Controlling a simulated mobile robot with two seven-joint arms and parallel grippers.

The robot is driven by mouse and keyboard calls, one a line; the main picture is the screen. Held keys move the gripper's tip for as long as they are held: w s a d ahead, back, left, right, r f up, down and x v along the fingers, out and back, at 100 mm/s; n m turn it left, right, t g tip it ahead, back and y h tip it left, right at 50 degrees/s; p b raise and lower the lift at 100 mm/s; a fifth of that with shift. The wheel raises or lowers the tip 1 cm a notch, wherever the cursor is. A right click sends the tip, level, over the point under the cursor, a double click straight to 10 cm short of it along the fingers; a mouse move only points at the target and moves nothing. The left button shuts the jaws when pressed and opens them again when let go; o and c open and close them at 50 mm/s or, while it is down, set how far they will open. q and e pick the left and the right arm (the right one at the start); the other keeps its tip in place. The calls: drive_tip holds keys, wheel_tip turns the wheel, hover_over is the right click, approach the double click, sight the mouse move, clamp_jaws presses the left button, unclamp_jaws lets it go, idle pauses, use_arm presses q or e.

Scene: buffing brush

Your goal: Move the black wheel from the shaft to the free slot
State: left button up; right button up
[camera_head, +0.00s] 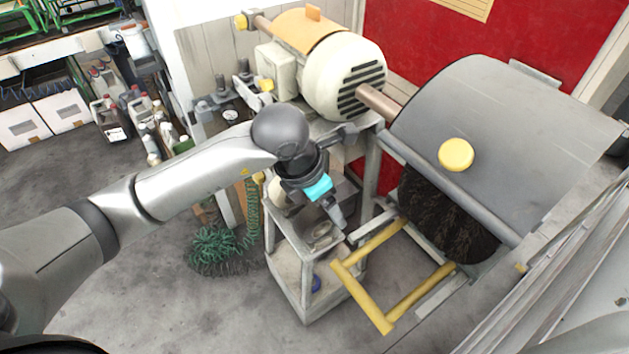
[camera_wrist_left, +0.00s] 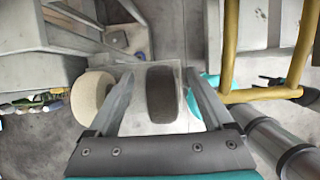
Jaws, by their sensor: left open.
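The black wheel (camera_wrist_left: 161,93) shows in the left wrist view between the two fingers of my left gripper (camera_wrist_left: 159,78). The fingers are spread, with no clear contact on the wheel. A cream wheel (camera_wrist_left: 92,96) is left of it, outside the left finger. A teal piece (camera_wrist_left: 196,97) shows behind the right finger; I cannot tell what it is. In the head view my left gripper (camera_head: 333,212) points down over the machine's stand, right of the cream wheel (camera_head: 277,194). The black wheel is not clear there. I cannot make out the shaft or free slot. My right gripper is out of view.
A yellow tube frame (camera_head: 362,300) stands close right of my left gripper. The big dark brush (camera_head: 445,218) under its grey hood (camera_head: 500,120) is beyond it. The motor (camera_head: 343,75) is behind. A green hose (camera_head: 215,250) lies on the floor at left.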

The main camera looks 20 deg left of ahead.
use_arm(q)
drive_tip(key=v, duration=1.4)
